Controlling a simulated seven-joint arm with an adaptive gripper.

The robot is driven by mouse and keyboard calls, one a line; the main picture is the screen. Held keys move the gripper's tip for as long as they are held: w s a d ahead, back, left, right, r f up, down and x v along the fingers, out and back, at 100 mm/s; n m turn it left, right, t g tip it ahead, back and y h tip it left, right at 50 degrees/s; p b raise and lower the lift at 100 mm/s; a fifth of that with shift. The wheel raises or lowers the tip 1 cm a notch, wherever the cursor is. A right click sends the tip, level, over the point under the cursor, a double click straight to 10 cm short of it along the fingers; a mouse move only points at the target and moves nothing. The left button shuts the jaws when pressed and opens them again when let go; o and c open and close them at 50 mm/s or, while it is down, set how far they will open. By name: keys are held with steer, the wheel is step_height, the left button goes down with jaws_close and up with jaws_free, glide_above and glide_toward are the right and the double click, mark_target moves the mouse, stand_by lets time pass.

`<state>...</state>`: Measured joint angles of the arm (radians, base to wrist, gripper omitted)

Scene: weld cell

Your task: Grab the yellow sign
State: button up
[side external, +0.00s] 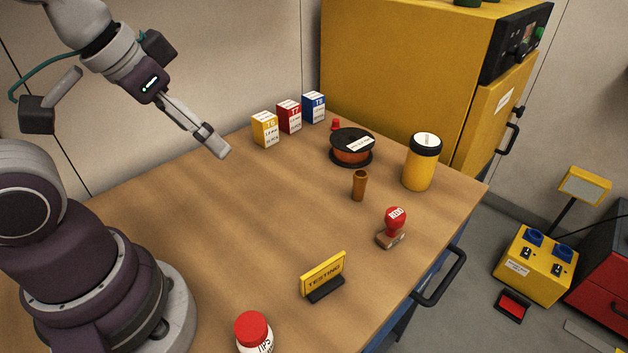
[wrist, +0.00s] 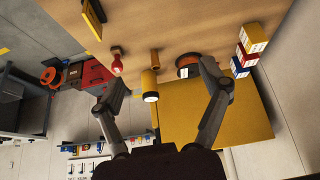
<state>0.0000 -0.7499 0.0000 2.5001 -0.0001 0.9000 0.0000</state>
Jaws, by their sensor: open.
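The yellow sign (side external: 323,273) reads "TESTING" and stands upright in a dark base near the front edge of the wooden table (side external: 225,215). In the wrist view the sign (wrist: 93,18) shows at the top left, partly cut off by the frame edge. My gripper (side external: 222,152) is open and empty, raised above the back left part of the table, well apart from the sign. In the wrist view its two fingers (wrist: 165,92) are spread wide with nothing held between them.
A red-topped stamp (side external: 393,228), brown cylinder (side external: 359,186), yellow canister (side external: 421,168) and wire spool (side external: 351,147) stand right of centre. Several small boxes (side external: 289,117) line the back. A red-capped bottle (side external: 253,333) stands left of the sign. The table's left middle is clear.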

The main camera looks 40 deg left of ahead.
steer(key=o, duration=0.3)
steer(key=n+g, duration=0.6)
steer(key=n, duration=1)
glide_above(324, 265)
step_height(324, 265, down, 10)
step_height(324, 265, down, 10)
steer(key=shift+f, duration=0.15)
